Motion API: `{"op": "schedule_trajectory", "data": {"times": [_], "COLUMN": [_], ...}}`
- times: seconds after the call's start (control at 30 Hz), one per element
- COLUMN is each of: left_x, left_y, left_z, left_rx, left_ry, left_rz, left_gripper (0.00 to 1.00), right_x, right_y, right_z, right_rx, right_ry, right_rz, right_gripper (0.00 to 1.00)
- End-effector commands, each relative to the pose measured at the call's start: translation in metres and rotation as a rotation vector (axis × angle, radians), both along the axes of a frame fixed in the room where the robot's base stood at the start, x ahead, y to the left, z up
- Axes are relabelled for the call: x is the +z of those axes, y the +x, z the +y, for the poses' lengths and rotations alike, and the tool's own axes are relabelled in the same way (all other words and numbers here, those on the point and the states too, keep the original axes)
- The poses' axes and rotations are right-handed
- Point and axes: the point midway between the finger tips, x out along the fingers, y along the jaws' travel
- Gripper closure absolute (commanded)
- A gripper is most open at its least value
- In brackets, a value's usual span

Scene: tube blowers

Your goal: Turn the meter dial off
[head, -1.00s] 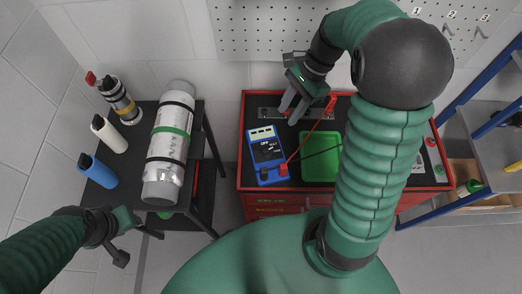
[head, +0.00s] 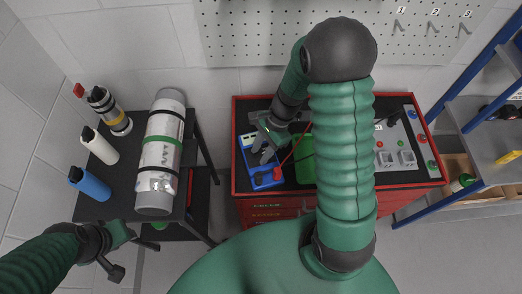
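The blue meter (head: 262,179) lies on the black top of the red cabinet, left of centre. Its upper right part, where the dial area is, is partly hidden by my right gripper. My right gripper (head: 262,157) is over the meter with its fingers pointing down at its face. The fingers look apart, with nothing seen between them; I cannot tell whether they touch the dial. A red probe lead (head: 292,152) runs up from the meter's lower right. My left gripper (head: 146,239) is low at the left, off the front edge of the black cart, with its fingers spread and empty.
The red cabinet (head: 234,150) also holds a green tray (head: 304,160) and a panel of sockets and buttons (head: 398,158) at right. The black cart (head: 118,200) holds a large metal cylinder (head: 160,150) and several bottles. A pegboard (head: 260,40) is behind; a blue-framed shelf stands right.

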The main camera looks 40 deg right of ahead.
Motion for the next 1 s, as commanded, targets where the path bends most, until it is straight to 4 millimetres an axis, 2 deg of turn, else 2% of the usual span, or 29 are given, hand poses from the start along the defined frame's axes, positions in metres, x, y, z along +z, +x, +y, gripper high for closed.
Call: {"op": "schedule_trajectory", "data": {"times": [0.13,0.4,1.0], "left_x": [0.0001,0.0001,0.0007], "left_y": [0.0001,0.0001,0.0000], "left_z": [-0.0001,-0.0002,-0.0001], "left_rx": [0.000,-0.001,0.000], "left_ry": [0.000,0.000,0.000], "left_rz": [0.000,0.000,0.000], "left_gripper": [0.64,0.64,0.64], "right_x": [0.0003,0.0005,0.0010], "right_y": [0.0002,0.0003,-0.0005], "right_z": [-0.0003,-0.0003,0.0004], "right_rx": [0.000,0.000,0.007], "right_ry": [0.000,0.000,0.002], "right_rz": [0.000,0.000,0.001], "right_gripper": [0.67,1.00,1.00]}}
